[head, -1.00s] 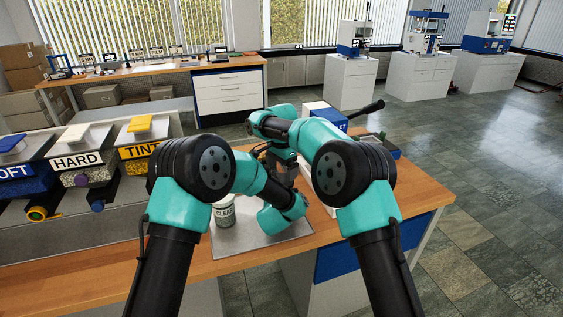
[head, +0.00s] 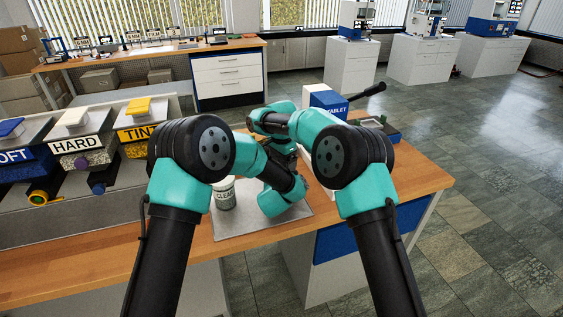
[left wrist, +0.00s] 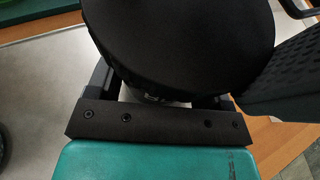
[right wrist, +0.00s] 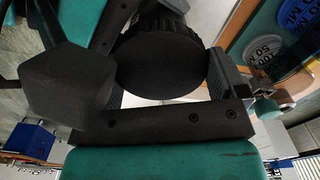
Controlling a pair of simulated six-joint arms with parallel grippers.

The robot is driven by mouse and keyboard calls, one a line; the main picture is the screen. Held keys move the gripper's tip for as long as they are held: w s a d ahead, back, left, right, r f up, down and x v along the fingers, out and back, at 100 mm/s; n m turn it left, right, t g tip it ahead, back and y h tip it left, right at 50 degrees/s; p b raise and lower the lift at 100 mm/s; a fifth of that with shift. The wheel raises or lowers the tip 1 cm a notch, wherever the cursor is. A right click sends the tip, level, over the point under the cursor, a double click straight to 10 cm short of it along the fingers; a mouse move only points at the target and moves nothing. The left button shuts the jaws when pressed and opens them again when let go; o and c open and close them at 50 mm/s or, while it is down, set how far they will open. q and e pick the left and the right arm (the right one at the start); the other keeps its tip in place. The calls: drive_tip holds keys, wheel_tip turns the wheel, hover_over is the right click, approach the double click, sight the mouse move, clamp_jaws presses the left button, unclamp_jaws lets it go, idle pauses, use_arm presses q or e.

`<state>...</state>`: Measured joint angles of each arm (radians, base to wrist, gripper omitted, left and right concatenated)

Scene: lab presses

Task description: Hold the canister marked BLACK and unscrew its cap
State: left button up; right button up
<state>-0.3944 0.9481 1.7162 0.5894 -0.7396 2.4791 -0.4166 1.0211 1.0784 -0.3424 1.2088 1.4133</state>
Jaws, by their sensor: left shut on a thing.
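A large dark round cap (left wrist: 185,40) fills the top of the left wrist view, with a small pale part of the canister (left wrist: 150,98) below it. My left gripper (left wrist: 158,88) is shut on the canister under the cap. Its label is not visible. In the right wrist view the black cap (right wrist: 160,65) lies between the fingers of my right gripper (right wrist: 163,80). Whether both fingers touch it is unclear. My arms hide the canister and both fingertips in the head view. A canister marked CLEAR (head: 225,194) stands on the grey mat (head: 240,224).
Hoppers marked HARD (head: 75,142) and TINT (head: 137,130) stand at the left. A blue and white TABLET box (head: 328,102) stands behind my arms. Round lettered discs (right wrist: 263,60) lie near the right gripper. The bench front is clear.

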drive_tip(key=shift+c, duration=1)
drive_tip(key=n, duration=0.6)
drive_tip(key=shift+n, duration=0.4)
drive_tip(key=n, duration=0.6)
drive_tip(key=shift+n, duration=0.4)
drive_tip(key=o, duration=0.7)
drive_tip(key=shift+r, duration=2.3)
